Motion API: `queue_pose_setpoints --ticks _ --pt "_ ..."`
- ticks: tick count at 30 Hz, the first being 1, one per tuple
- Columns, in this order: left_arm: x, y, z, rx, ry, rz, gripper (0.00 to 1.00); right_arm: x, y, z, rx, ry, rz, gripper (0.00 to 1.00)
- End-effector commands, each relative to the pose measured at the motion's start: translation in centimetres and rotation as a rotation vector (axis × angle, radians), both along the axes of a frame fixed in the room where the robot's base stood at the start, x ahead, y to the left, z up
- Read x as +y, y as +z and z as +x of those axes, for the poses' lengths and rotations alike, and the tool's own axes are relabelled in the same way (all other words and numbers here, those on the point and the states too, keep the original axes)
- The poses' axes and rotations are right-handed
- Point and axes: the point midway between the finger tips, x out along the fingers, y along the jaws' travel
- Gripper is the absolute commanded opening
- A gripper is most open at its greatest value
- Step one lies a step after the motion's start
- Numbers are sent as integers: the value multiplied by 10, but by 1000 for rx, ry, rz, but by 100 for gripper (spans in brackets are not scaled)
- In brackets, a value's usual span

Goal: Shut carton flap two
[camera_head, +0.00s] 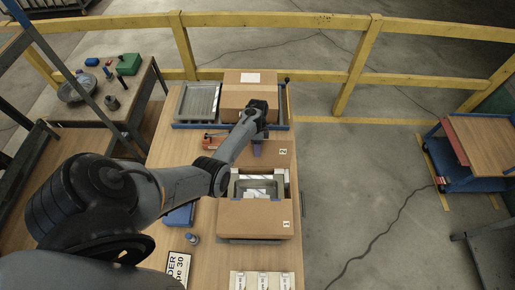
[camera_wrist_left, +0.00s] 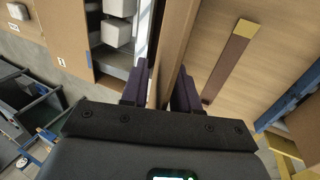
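The open carton (camera_head: 227,221) stands on the table with pale items inside. Its near flap, marked 1 (camera_head: 255,215), lies toward the front. Flap two, marked 2 (camera_head: 280,153), is open on the far side of the opening. My left gripper (camera_head: 257,148) is at flap two, pointing down, with purple fingers. In the left wrist view, the fingers (camera_wrist_left: 160,90) stand apart on both sides of a brown cardboard panel (camera_wrist_left: 172,50) seen nearly edge-on. I cannot tell whether they touch it. My left arm hides part of the table. My right gripper is out of view.
A closed carton (camera_head: 238,95) and a grey tray (camera_head: 197,102) stand at the table's far end. An orange tool (camera_head: 212,141) lies left of flap two. A blue box (camera_head: 180,216) and small jar (camera_head: 193,239) are left of the open carton. Cards (camera_head: 262,281) lie in front.

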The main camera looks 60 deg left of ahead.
Motion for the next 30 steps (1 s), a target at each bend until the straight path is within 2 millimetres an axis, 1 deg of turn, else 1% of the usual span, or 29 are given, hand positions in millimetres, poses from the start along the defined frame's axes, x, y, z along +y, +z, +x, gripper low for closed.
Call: queue_pose_setpoints --ticks 8,14,30 --pt "0 -1 0 -1 0 1 30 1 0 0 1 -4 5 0" --pt "0 -1 0 0 0 0 1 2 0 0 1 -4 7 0" --pt "0 -1 0 0 0 0 0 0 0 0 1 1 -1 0"
